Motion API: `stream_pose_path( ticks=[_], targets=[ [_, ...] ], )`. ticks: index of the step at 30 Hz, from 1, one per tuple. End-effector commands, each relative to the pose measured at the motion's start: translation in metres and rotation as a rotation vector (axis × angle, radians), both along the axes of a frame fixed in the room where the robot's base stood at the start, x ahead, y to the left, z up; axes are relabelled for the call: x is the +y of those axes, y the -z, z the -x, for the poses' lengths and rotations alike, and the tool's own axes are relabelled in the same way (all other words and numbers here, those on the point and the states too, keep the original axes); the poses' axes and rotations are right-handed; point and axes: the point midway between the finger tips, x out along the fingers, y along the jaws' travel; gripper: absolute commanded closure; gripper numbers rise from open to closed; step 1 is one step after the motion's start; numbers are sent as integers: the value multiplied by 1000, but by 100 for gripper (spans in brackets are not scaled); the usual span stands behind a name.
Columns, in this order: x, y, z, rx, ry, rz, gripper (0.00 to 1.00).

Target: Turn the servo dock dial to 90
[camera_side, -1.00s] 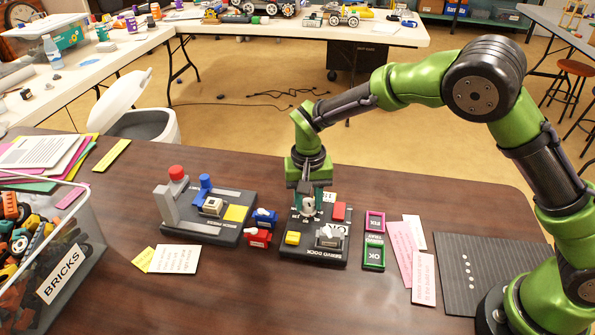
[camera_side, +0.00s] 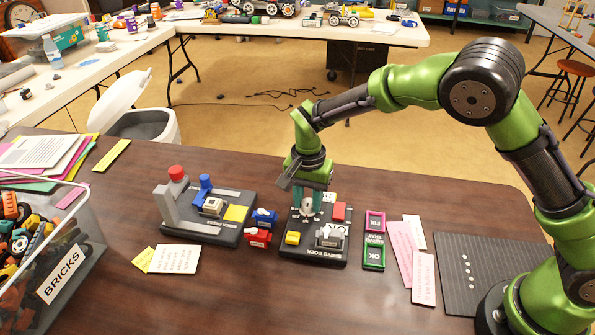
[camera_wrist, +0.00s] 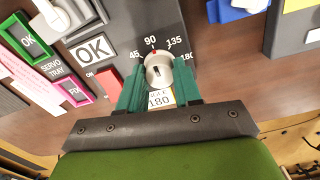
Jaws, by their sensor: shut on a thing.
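The servo dock (camera_side: 312,262) is a dark panel on the table. Its pale round dial (camera_wrist: 158,70) shows in the wrist view, with 45, 90, 135 and 180 printed around its far side. A red mark sits at the dial's edge, just under the 90. My gripper (camera_wrist: 158,88) has its teal fingers shut on the dial, one on each side. In the side view, the dial (camera_side: 307,207) shows between the fingers, under my upright wrist. A card reading 180 (camera_wrist: 160,99) is partly hidden between the fingers.
Pink FIX (camera_side: 375,222) and green OK (camera_side: 373,258) trays lie right. Blue and red servos (camera_side: 258,238) and another dark station (camera_side: 195,229) stand left.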

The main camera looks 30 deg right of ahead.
Motion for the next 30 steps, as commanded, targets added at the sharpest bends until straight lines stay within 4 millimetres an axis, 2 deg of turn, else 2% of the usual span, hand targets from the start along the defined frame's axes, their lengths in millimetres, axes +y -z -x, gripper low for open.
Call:
stream_pose_path(
  ticks=[7,8,12,23,26,30],
  targets=[
    [0,-2,0,-1,1,-2,97],
    [0,-2,0,-1,1,-2,62],
    [0,-1,0,-2,0,-1,41],
    [0,-5,0,-2,-1,-1,41],
    [1,-17,-1,-3,-2,-2,41],
    [1,-48,-2,-6,-2,-3,41]
  ],
)
